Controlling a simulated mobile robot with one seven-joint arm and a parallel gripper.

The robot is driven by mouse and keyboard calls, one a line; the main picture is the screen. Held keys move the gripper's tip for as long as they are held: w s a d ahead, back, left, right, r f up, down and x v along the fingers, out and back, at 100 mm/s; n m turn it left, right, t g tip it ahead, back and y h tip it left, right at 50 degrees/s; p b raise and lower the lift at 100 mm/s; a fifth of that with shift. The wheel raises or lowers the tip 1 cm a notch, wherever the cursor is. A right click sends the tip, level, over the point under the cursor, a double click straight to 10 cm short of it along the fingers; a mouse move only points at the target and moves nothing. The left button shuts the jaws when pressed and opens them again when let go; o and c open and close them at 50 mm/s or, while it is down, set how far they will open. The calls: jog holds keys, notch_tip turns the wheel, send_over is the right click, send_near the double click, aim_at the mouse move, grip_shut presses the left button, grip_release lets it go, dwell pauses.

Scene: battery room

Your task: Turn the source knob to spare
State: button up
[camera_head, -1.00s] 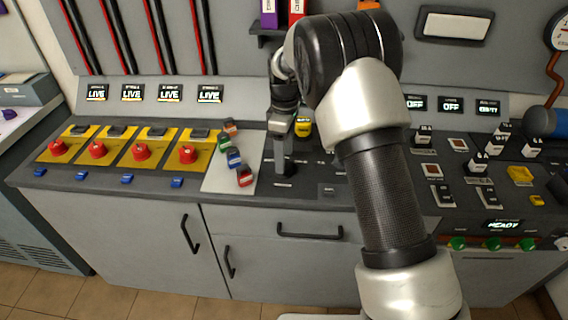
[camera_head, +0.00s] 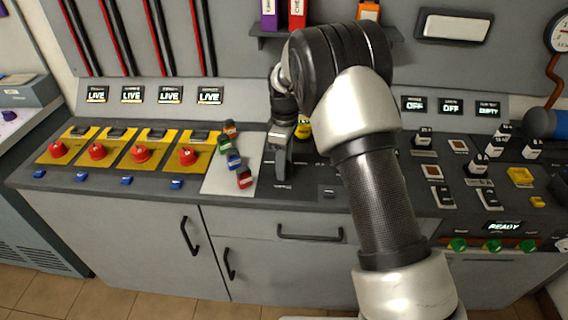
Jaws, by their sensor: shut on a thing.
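My gripper (camera_head: 281,180) points down at the dark middle section of the console, just right of the pale panel. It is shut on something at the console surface. I take this to be the source knob, but the fingers hide it and I cannot see its pointer or setting. Small labels lie around the fingertips, too small to read. A yellow thing (camera_head: 304,129) shows partly behind my gripper.
Several red knobs on yellow plates (camera_head: 141,153) stand at the left under LIVE displays (camera_head: 169,94). Coloured small blocks (camera_head: 234,161) lie on the pale panel (camera_head: 217,184) close left of my gripper. Black switches (camera_head: 481,164) fill the right side. A shelf (camera_head: 270,41) hangs behind.

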jog(key=m+p, duration=0.1)
jog(key=m, duration=0.3)
jog(key=shift+r, duration=0.1)
jog(key=m, duration=0.4)
jog(key=shift+m+p, duration=0.3)
jog(key=m, duration=0.4)
jog(key=m+p, duration=0.1)
jog(key=m, duration=0.4)
jog(key=shift+t, duration=0.3)
jog(key=o, duration=1)
jog(key=shift+o, duration=0.2)
